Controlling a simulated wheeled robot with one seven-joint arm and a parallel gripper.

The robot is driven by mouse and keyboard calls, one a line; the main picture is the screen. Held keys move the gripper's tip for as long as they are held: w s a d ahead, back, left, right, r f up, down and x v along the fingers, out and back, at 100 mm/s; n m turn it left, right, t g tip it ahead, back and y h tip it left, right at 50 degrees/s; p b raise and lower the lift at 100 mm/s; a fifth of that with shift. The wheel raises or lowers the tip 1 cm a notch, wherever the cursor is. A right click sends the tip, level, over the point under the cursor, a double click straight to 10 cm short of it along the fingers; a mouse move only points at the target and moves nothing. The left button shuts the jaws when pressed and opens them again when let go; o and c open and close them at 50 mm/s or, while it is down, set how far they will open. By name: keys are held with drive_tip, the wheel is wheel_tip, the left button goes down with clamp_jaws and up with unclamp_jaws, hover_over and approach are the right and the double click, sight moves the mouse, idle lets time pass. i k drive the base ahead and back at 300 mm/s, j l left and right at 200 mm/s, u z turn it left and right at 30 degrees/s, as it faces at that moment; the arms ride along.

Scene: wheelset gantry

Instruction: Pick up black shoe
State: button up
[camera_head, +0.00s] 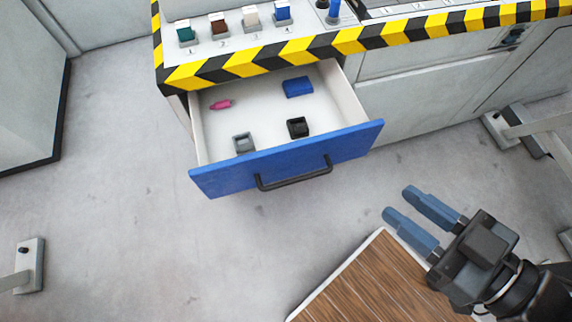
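The black shoe (298,127) appears as a small black block with a hollow top. It sits in the open drawer (255,109), near the drawer's blue front. My gripper (407,203) is at the lower right, outside the drawer and to the right of its front. Its two blue fingers are apart with nothing between them. The shoe is well clear of my gripper, up and to the left in the picture.
The drawer also holds a grey block (243,143), a blue block (298,87) and a pink item (220,104). Its blue front (225,180) has a black handle (293,178). A wooden board (365,285) lies below my gripper. A striped counter edge (290,53) overhangs the drawer's back.

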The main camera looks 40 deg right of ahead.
sight(298, 128)
drive_tip(key=z, duration=0.45)
drive_tip(key=i+j+z, duration=0.1)
drive_tip(key=j+z, duration=1.05)
drive_tip(key=z, duration=0.15)
drive_tip(key=k+j, duration=0.1)
drive_tip(key=j, duration=0.35)
drive_tip(key=j+z, duration=0.1)
drive_tip(key=j, duration=0.4)
drive_tip(key=k+j+z, duration=0.1)
drive_tip(key=j, duration=0.35)
drive_tip(key=k+j, duration=0.15)
drive_tip(key=j, duration=0.3)
